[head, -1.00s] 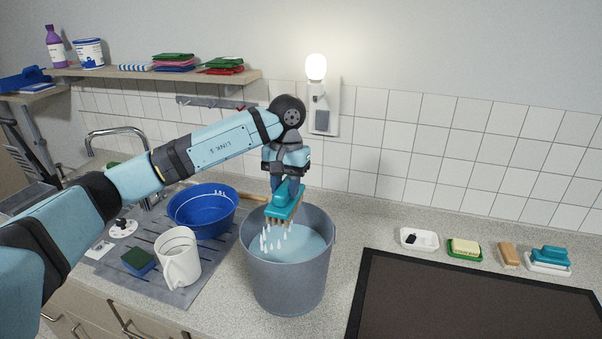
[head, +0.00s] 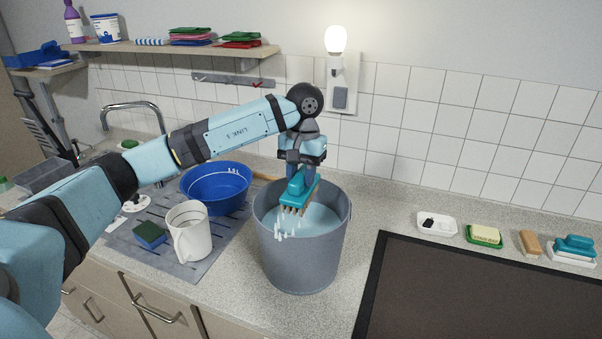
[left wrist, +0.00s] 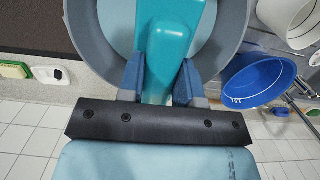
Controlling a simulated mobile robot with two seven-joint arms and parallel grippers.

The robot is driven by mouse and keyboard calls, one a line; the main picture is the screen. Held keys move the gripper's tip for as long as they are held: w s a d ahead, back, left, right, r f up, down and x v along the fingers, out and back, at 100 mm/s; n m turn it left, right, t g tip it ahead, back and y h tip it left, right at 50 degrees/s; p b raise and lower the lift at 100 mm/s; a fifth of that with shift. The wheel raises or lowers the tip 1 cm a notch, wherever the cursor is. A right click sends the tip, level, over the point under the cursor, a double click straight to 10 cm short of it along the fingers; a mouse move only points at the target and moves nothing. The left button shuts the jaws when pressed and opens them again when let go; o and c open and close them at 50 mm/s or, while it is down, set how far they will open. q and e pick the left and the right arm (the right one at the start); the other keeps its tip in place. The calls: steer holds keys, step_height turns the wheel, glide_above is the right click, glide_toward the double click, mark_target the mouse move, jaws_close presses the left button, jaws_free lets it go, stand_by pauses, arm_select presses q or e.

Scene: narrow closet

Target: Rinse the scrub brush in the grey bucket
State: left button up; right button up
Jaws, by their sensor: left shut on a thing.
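The grey bucket (head: 305,252) stands upright on the counter and holds pale blue water (head: 323,221). My left gripper (head: 301,172) is above the bucket, shut on the teal scrub brush (head: 300,192). The brush is tilted, bristles down, over the bucket's opening. White drops hang below the bristles above the water. In the left wrist view the brush (left wrist: 167,50) sits between the two blue fingers, with the bucket's rim (left wrist: 84,40) around it. The bristles are hidden there. My right gripper is in neither view.
Left of the bucket are a white jug (head: 189,232), a blue basin (head: 217,189) and a sponge (head: 150,235). A dark panel (head: 480,295) lies to the right. Behind it are a white dish (head: 437,224), a soap dish (head: 484,236) and another teal brush (head: 575,246). A shelf (head: 170,49) hangs above.

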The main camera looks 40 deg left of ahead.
arm_select(q)
step_height(320, 180, down, 10)
steer(key=b, duration=0.6)
steer(key=shift+b, duration=0.35)
stand_by(0.6)
steer(key=shift+r+p, duration=1.8)
steer(key=shift+r, duration=2.7)
